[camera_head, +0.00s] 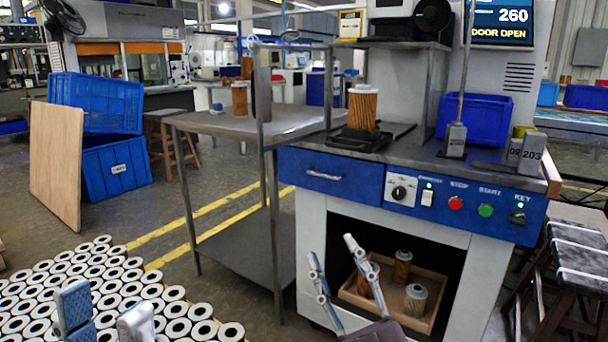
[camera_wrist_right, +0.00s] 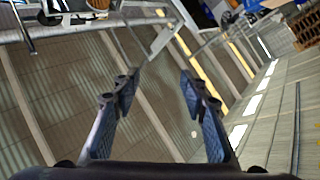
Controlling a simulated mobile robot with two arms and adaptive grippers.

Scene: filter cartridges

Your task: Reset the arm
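My right gripper (camera_head: 336,256) is in front of the machine's lower opening, fingers spread upward with nothing between them. In the right wrist view the same gripper (camera_wrist_right: 158,88) is open and empty. My left gripper (camera_head: 106,312) is at the bottom left edge, in front of the white cartridges; its two fingertips stand apart and no object shows between them. The rest of the left gripper is cut off by the frame.
A cartridge (camera_head: 362,108) stands on a black fixture on the machine top. A metal table (camera_head: 225,122) is to its left. Many white rolls (camera_head: 60,285) cover the lower left. Blue crates (camera_head: 115,168), a wooden board (camera_head: 55,165) and stools (camera_head: 580,260) stand around. Floor between rolls and table is clear.

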